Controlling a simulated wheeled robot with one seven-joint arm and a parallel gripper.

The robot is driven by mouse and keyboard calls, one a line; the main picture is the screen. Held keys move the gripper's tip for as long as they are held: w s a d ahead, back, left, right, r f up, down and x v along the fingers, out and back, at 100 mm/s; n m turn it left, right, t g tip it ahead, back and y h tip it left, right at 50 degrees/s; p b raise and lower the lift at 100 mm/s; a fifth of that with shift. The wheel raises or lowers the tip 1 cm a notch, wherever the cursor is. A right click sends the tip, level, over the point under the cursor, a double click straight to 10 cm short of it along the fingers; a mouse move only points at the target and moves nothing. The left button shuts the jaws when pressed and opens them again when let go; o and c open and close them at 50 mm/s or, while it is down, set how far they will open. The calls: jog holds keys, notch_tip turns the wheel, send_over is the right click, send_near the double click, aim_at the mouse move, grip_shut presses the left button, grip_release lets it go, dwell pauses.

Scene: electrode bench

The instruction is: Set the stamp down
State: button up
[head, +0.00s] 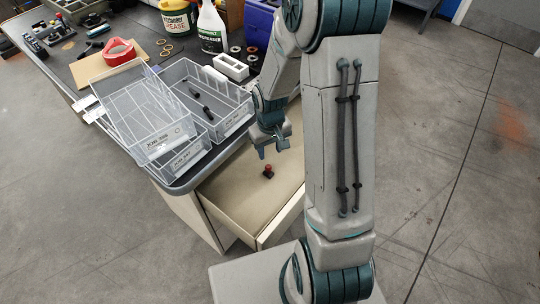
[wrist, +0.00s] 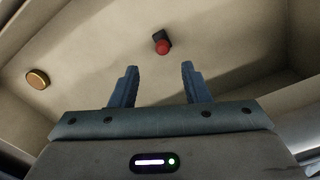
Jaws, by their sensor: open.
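The stamp (head: 268,171), with a red knob and a dark base, stands on the floor of the open drawer (head: 238,207). In the wrist view the stamp (wrist: 162,44) lies beyond my fingertips, slightly right of centre, and apart from them. My gripper (head: 272,150) is over the drawer, above the stamp, with its jaws apart and nothing between them. In the wrist view both fingers of my gripper (wrist: 159,68) show with a clear gap.
A round brown-orange disc (wrist: 38,79) shows at the left in the wrist view. Clear trays (head: 152,152) labelled JOB stand at the bench edge beside the drawer. Bare drawer floor surrounds the stamp.

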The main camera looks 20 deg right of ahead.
jog(key=s+a+r+m+t, duration=0.1)
jog(key=s+a+r, duration=0.1)
jog(key=s+r, duration=1.3)
notch_tip(320, 180, up, 5)
jog(key=shift+f+m+t, duration=0.1)
jog(key=shift+m+t, duration=0.3)
